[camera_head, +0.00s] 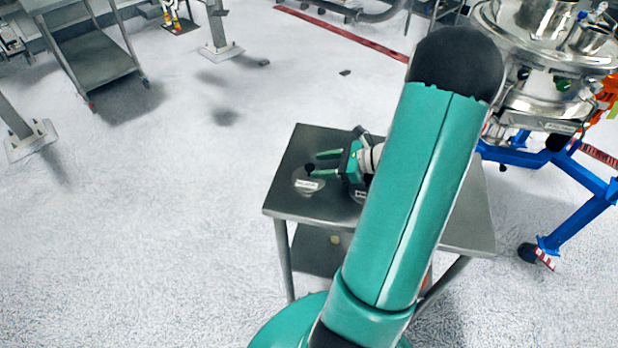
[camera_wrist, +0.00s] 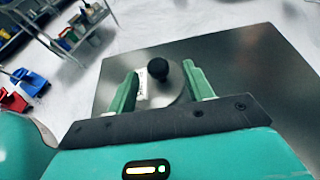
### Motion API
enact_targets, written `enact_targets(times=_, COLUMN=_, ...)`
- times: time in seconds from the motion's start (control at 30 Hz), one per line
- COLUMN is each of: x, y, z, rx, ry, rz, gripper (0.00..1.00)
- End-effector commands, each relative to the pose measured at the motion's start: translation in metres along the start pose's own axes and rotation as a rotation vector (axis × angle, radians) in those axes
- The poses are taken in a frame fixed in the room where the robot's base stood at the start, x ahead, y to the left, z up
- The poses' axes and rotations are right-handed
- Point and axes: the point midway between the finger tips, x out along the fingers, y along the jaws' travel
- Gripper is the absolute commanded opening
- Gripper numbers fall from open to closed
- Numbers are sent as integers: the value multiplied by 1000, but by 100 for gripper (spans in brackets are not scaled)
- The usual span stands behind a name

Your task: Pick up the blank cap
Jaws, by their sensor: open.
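A round metal cap (camera_head: 301,186) with a black knob and a white label lies on the steel table (camera_head: 283,205), near its left edge. The cap also shows in the wrist view (camera_wrist: 172,92), its black knob between my fingertips. The label is too small to read, so I cannot tell if it is the blank cap. My gripper (camera_head: 320,164) is open, its green fingers on either side of the knob and apart from it in the wrist view. A second labelled disc (camera_head: 358,194) lies to the right, mostly hidden behind my gripper and arm.
The table's right part is bare in the wrist view. A shiny steel vessel (camera_head: 545,100) on a blue frame (camera_head: 585,222) stands at the right. A steel cart (camera_head: 95,62) stands at the upper left. The floor left of the table is clear.

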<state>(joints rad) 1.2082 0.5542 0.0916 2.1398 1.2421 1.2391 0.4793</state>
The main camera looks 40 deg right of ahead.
Motion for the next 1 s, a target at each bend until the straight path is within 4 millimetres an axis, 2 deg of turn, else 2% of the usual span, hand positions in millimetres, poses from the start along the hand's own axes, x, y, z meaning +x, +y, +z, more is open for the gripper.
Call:
enact_targets(times=0.1, x=20, y=4, z=0, rx=1, ry=-2, rz=4, gripper=51)
enact_targets(times=0.23, x=36, y=4, z=0, rx=0, ry=-1, rz=3, gripper=51)
enact_targets(times=0.5, x=41, y=3, z=0, rx=0, ry=1, rz=1, gripper=51)
enact_targets(times=0.53, x=41, y=3, z=0, rx=0, ry=1, rz=1, gripper=50)
enact_targets(times=0.7, x=41, y=3, z=0, rx=0, ry=0, rz=1, gripper=16)
enact_targets(times=0.8, x=41, y=3, z=0, rx=0, ry=0, rz=1, gripper=0)
enact_targets(times=1.0, x=41, y=3, z=0, rx=-1, ry=0, rz=1, gripper=0)
